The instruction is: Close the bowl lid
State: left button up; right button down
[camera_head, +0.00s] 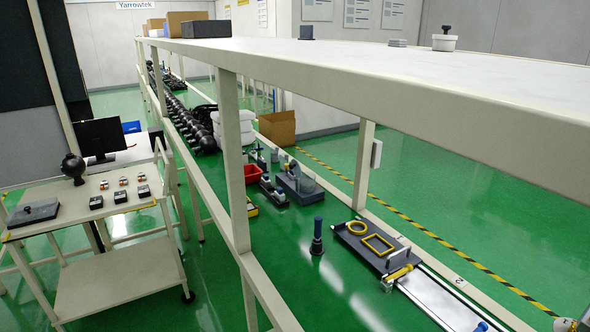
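A small white bowl-like pot (444,44) stands upright on the high pale shelf (340,62) at the upper right. A dark knob rises above its top, and it looks covered. From this low, distant angle I cannot tell whether a lid is fully seated. Neither of my grippers shows in this view.
A grey flat piece (397,43), a dark blue piece (306,33) and a black box (206,29) also sit on the shelf. Below is a bench with a dark tray (350,238) and tools. A cart (110,272) stands left. Green floor is open at right.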

aim_at(294, 165)
jog(key=z, duration=0.55)
jog(key=i+j+z, duration=0.1)
jog(key=j+z, duration=0.15)
jog(key=z, duration=0.15)
jog(key=j+z, duration=0.25)
jog(key=z, duration=0.15)
jog(key=i+j+z, duration=0.1)
jog(key=j+z, duration=0.45)
jog(key=z, duration=0.25)
jog(key=j+z, duration=0.1)
jog(key=j, duration=0.3)
jog(key=k+j+z, duration=0.1)
jog(key=j, duration=0.35)
jog(key=k+j+z, duration=0.1)
jog(key=j, duration=0.3)
jog(key=k+j+z, duration=0.1)
jog(key=j, duration=0.3)
jog(key=k+j+z, duration=0.1)
jog(key=j, duration=0.25)
jog(key=k+j+z, duration=0.1)
jog(key=k+j, duration=0.15)
jog(key=j, duration=0.15)
jog(key=k+j+z, duration=0.1)
jog(key=j, duration=0.25)
jog(key=k+j+z, duration=0.1)
jog(key=j, duration=0.9)
